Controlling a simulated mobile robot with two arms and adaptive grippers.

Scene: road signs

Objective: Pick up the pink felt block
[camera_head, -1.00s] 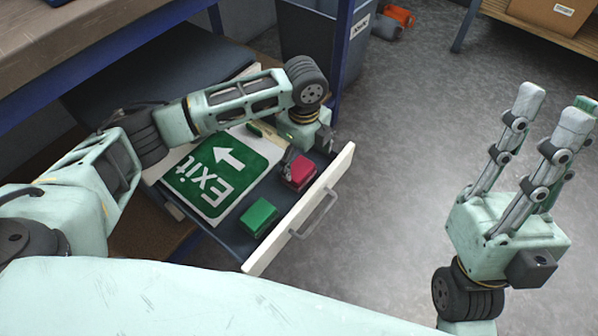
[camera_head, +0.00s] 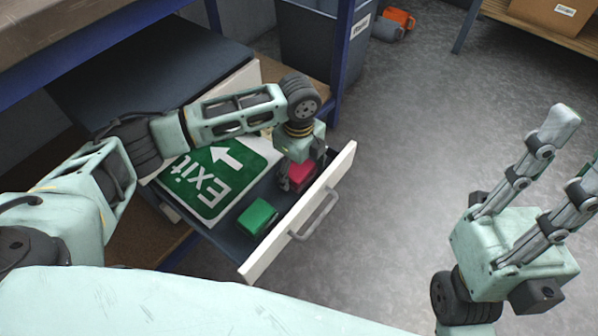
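The pink felt block (camera_head: 303,174) sits in the open drawer near its front panel. My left gripper (camera_head: 299,179) points down over it, one finger at its left side and the palm hiding its back part. The far finger is mostly hidden, so I cannot tell whether the fingers touch or grip the block. My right gripper (camera_head: 580,145) is raised at the right of the view, over the floor, with its fingers spread and empty.
A green block (camera_head: 257,217) lies in the same drawer, nearer to me. A green Exit sign (camera_head: 205,185) lies left of the blocks. The white drawer front (camera_head: 290,229) with its handle stands to the right. A grey bin (camera_head: 310,50) is behind.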

